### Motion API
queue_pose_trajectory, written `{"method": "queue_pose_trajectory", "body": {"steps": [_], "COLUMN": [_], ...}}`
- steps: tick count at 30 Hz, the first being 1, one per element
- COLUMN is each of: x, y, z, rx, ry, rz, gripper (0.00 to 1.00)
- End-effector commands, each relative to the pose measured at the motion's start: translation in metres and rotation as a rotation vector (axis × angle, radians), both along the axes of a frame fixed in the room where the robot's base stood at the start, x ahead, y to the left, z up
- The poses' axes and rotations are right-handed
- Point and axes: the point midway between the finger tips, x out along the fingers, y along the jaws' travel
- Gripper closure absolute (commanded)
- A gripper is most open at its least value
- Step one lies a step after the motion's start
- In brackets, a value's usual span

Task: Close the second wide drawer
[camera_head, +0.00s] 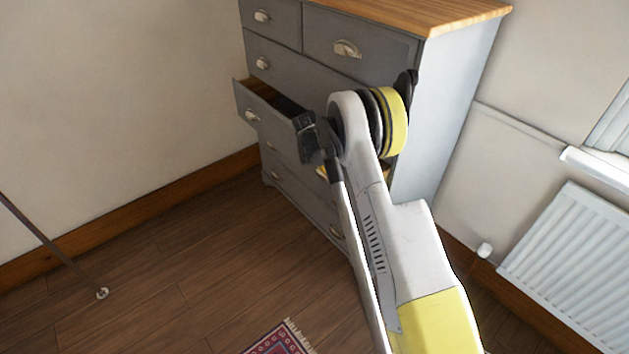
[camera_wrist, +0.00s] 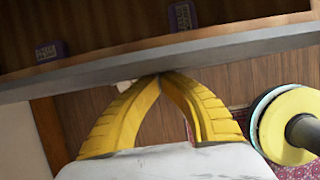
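The second wide drawer (camera_head: 270,115) of the grey chest stands pulled out, below a shut wide drawer. Its front edge (camera_wrist: 200,45) crosses the wrist view, with the drawer's inside beyond it. My gripper (camera_wrist: 160,77) has its two yellow fingers together at the tips, with nothing seen between them. The tips are at the outer side of the drawer front; I cannot tell whether they touch it. A small pale piece, perhaps a handle, shows beside the tips. In the head view my arm hides most of the gripper and the drawer's right part.
Two small dark purple boxes, left (camera_wrist: 50,51) and right (camera_wrist: 182,16), lie inside the drawer. The chest's wooden top (camera_head: 430,12) is bare where seen. A radiator (camera_head: 570,260) is at the right. A patterned rug (camera_head: 278,340) lies in front; the wooden floor at left is mostly clear.

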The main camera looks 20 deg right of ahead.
Motion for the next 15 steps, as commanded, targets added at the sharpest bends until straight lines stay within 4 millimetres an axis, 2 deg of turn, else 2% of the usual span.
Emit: {"method": "queue_pose_trajectory", "body": {"steps": [3,6,15], "x": [0.006,0.009,0.013], "y": [-0.019,-0.029,-0.040], "z": [0.000,0.000,0.000], "rx": [-0.001,-0.001,-0.001], "ry": [0.000,-0.001,0.000], "rz": [-0.002,-0.002,0.000], "gripper": [1.00,1.00,1.00]}}
